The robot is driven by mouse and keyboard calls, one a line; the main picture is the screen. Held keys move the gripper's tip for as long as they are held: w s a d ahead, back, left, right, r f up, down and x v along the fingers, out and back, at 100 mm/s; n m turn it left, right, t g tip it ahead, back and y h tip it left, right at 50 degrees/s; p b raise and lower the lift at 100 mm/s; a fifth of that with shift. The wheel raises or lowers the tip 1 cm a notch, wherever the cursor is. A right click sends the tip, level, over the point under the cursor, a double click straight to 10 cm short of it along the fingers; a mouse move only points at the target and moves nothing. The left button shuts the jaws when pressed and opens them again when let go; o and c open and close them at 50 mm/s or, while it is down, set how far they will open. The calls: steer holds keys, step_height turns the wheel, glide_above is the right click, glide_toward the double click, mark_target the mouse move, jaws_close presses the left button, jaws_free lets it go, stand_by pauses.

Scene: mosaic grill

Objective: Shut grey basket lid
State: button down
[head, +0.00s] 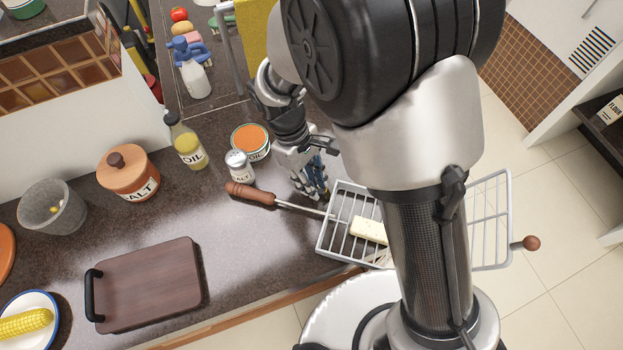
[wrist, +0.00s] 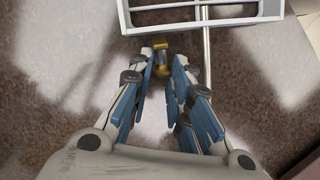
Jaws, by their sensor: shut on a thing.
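The grey wire basket (head: 325,244) lies on the dark counter, with a pale block (head: 369,230) inside it. Its long rod with a brown wooden handle (head: 250,194) points left. The grey wire lid (head: 505,220), with a brown knob (head: 530,243), is swung open to the right, partly hidden by my arm. My gripper (head: 320,193) is low over the counter at the basket's far left corner, beside the rod. In the wrist view my gripper (wrist: 163,70) has its fingertips on a small gold-coloured piece (wrist: 161,55). The basket frame (wrist: 200,18) and rod (wrist: 206,65) appear just beyond.
A salt shaker (head: 239,165), an orange-topped can (head: 251,141), an oil bottle (head: 186,140) and a salt jar (head: 128,172) stand left of my gripper. A cutting board (head: 150,285) lies at the front. Bare counter lies between the board and the basket.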

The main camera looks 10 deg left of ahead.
steer(key=c, duration=1.6)
jaws_free()
steer(key=shift+o, duration=0.2)
steer(key=v, duration=1.2)
